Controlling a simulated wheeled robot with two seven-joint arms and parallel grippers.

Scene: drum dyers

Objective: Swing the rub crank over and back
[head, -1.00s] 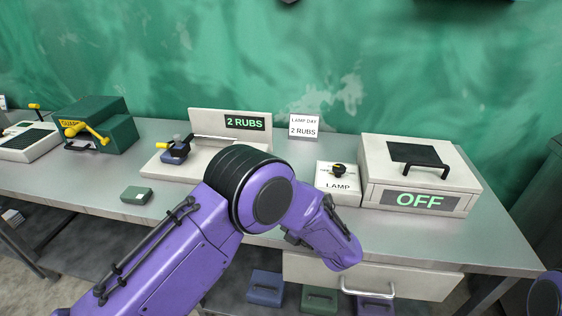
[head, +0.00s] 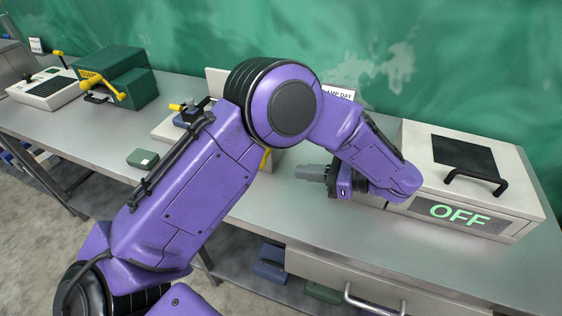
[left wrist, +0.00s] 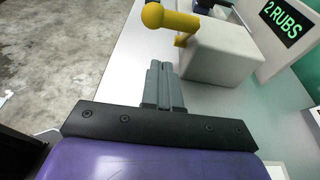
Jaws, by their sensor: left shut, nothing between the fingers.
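The rub tester, a pale machine (head: 163,133), stands on the bench and is largely hidden behind my left arm in the head view. Its display (left wrist: 286,20) reads 2 RUBS in the left wrist view. The yellow rub crank (left wrist: 172,22) with a round knob sticks out from the side of a pale box on it; only a sliver of the crank (head: 265,159) shows in the head view. My left gripper (head: 299,172) is shut and empty, to the right of the crank. In the left wrist view its closed fingertips (left wrist: 160,66) point toward the crank, apparently apart from it.
A lamp cabinet (head: 418,161) with a black handle, reading OFF, stands right of my gripper. A green guarded box (head: 130,68) with a yellow lever is at the left. A small green block (head: 142,159) lies on the bench. A drawer handle (head: 372,300) juts out in front.

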